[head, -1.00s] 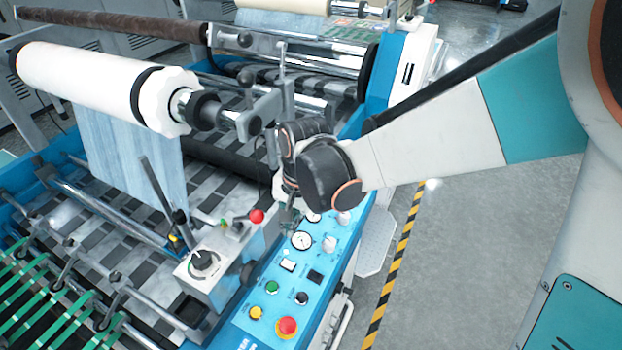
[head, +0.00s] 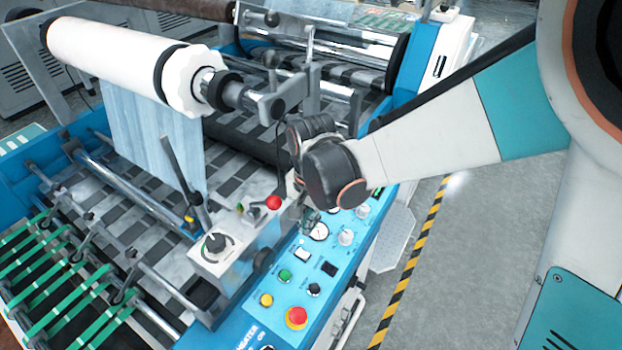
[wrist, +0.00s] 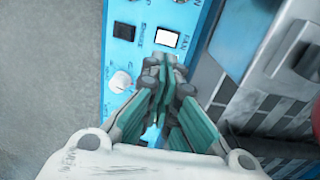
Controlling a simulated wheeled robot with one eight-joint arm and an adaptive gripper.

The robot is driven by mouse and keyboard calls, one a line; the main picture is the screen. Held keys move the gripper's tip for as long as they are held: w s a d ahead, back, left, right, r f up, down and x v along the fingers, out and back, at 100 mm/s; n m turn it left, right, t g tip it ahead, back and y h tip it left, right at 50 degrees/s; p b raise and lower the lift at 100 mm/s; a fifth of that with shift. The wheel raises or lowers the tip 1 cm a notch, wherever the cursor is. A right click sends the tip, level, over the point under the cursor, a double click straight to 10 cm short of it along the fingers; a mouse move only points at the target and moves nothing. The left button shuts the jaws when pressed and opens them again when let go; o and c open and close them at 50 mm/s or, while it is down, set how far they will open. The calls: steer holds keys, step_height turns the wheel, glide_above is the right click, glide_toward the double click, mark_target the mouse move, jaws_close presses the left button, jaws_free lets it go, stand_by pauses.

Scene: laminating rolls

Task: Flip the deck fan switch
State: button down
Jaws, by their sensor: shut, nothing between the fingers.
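A white rocker switch (wrist: 166,38) labelled FAN is set in the blue control panel (wrist: 206,12). In the head view the white switch (head: 302,254) lies between a gauge and the green button. My gripper (wrist: 163,64) is shut and empty, with its fingertips close to the near edge of the white switch in the wrist view. I cannot tell if they touch the panel. In the head view my gripper (head: 309,224) hangs over the panel, partly hidden by my wrist. The switch face is clear in both views.
A black rocker switch (wrist: 124,31) and a white knob (wrist: 121,82) sit beside the gripper. A red button (head: 297,317) and green button (head: 285,276) are on the near panel. A grey box with a dial (head: 215,243) stands left. Floor to the right is open.

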mark_target(303, 254)
step_height(303, 254, down, 10)
steer(key=b, duration=0.5)
steer(key=shift+w+a+b, duration=0.1)
steer(key=shift+w+b, duration=0.05)
steer(key=shift+b, duration=0.25)
steer(key=shift+f, duration=0.1)
